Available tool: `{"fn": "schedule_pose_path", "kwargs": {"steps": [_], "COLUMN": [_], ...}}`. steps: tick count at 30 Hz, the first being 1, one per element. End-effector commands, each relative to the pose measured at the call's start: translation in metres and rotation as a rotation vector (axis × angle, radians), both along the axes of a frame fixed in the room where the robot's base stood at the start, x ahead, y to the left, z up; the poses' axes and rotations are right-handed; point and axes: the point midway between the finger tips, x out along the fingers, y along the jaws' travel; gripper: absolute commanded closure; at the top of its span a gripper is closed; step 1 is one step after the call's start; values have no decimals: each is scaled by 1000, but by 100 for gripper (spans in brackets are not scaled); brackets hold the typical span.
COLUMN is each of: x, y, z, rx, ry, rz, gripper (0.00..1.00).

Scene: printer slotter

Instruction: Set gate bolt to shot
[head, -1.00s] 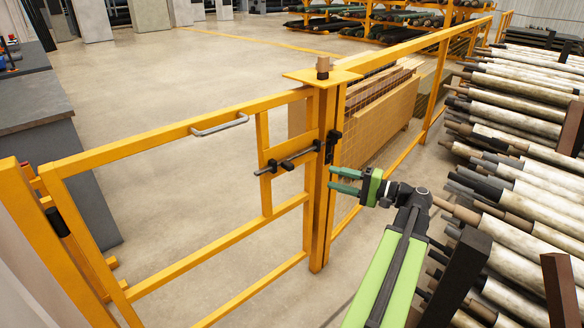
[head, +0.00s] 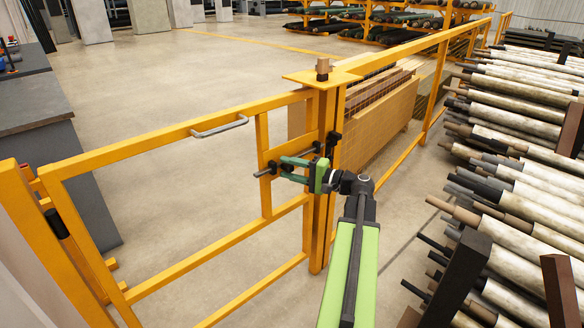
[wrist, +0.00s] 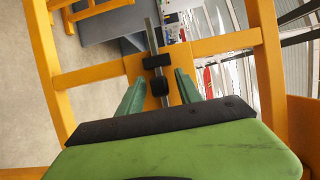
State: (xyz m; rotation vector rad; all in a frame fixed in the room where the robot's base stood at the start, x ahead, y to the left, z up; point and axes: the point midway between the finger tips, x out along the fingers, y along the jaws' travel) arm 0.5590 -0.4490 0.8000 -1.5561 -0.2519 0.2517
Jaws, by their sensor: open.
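The gate bolt is a grey rod (head: 262,172) in black brackets on the yellow gate (head: 160,142). In the wrist view the rod (wrist: 152,36) runs away from me, with two black blocks (wrist: 157,61) near its close end. My gripper (head: 283,168) is at the bolt, in front of the latch side of the gate. Its green fingers are open, and in the wrist view they lie on either side of the lower black block, with gaps visible.
A grey pull handle (head: 219,127) sits on the gate's top rail. A black keeper block (head: 334,140) shows on the post above my gripper. Racked rollers (head: 500,150) fill the right side. The floor behind the gate is mostly clear.

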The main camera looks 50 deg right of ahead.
Motion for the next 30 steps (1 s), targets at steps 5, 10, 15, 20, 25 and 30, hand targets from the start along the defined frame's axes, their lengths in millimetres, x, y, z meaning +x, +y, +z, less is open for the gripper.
{"fn": "schedule_pose_path", "kwargs": {"steps": [5, 10, 15, 20, 25, 30], "x": [0, 0, 0, 0, 0, 0], "y": [0, 0, 0, 0, 1, 1], "z": [0, 0, 0, 0, 0, 0], "rx": [0, 0, 0, 0, 0, 0], "ry": [0, 0, 0, 0, 0, 0], "rz": [0, 1, 1, 1, 2, 2], "gripper": [71, 94, 100, 100, 100, 100]}}
